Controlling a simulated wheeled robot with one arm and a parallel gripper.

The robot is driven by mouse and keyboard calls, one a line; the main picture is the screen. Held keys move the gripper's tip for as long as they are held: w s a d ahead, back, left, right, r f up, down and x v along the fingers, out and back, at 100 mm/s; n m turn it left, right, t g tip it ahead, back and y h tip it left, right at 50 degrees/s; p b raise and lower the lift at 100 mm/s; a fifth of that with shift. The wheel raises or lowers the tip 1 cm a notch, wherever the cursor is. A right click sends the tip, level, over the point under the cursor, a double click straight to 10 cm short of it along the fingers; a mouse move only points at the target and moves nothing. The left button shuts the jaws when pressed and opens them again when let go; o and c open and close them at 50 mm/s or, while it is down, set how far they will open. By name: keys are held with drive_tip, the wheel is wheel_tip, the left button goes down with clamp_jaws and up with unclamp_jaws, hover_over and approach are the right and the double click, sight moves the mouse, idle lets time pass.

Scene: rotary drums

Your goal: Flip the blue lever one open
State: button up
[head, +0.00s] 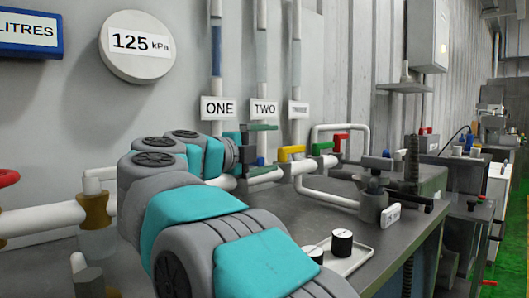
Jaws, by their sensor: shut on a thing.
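The blue lever (260,162) shows only as a small blue patch on the pipework below the signs "ONE" (218,108) and "TWO" (264,108). My gripper (252,152) is at the lever, at the far end of my grey and teal arm. It is shut on the lever. The fingertips are small and partly covered by my own wrist, so the exact grip and the lever's angle are hard to tell. The rest of the lever and its valve are hidden behind my arm.
A yellow lever (291,152), a green lever (321,149) and a red lever (340,141) sit on pipes just to the right. A tray (352,262) with black-topped cylinders (342,242) is on the bench. A round "125 kPa" sign (140,46) hangs upper left.

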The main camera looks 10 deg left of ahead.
drive_tip(key=s+d, duration=0.1)
drive_tip(key=s, duration=0.2)
drive_tip(key=s+d+r+b, duration=0.1)
drive_tip(key=s, duration=0.3)
drive_tip(key=s+d+r, duration=0.1)
drive_tip(key=s+d, duration=0.1)
drive_tip(key=s, duration=0.2)
drive_tip(key=shift+b, duration=0.35)
drive_tip(key=shift+c, duration=1.3)
drive_tip(key=shift+s, duration=0.25)
